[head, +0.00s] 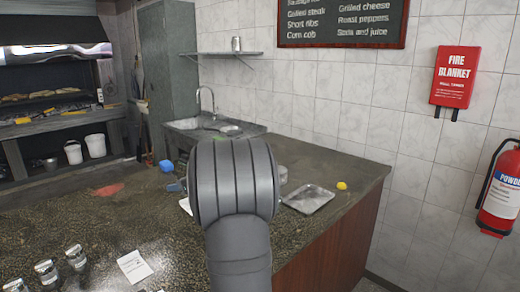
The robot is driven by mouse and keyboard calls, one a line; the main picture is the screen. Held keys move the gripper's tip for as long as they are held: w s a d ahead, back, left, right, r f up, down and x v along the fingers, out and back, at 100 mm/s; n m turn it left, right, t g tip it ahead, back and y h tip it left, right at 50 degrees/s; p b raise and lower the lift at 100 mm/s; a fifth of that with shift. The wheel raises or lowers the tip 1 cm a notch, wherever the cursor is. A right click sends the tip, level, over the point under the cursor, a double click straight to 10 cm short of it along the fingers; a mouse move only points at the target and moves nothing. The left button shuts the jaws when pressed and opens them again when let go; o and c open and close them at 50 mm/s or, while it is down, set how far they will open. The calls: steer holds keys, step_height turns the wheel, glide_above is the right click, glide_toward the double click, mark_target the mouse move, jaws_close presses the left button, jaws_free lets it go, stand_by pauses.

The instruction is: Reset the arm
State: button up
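My arm (235,200) rises from the bottom middle of the head view, over the stone counter (190,258). A thick, rounded grey link with dark grooves fills the middle of the picture. My gripper cannot be seen; the link may be hiding it. Whether it is open or shut, or holds anything, does not show. The arm also hides part of the counter behind it.
A metal tray (308,199) and a yellow ball-like thing (342,186) lie right of the arm. Several shakers (76,257) and a white paper (134,266) lie front left. A sink (187,124) is behind; a fire extinguisher (501,195) hangs right.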

steer(key=w+d+r+m+t+h, duration=0.2)
steer(key=d+m+t+h, duration=0.35)
steer(key=d, duration=1.65)
steer(key=s+d+m+h, duration=0.3)
steer(key=d, duration=0.7)
steer(key=s+d+m+h, duration=0.3)
steer(key=d, duration=0.7)
steer(key=shift+d+m+t+h, duration=0.2)
steer(key=shift+m+t+h, duration=0.15)
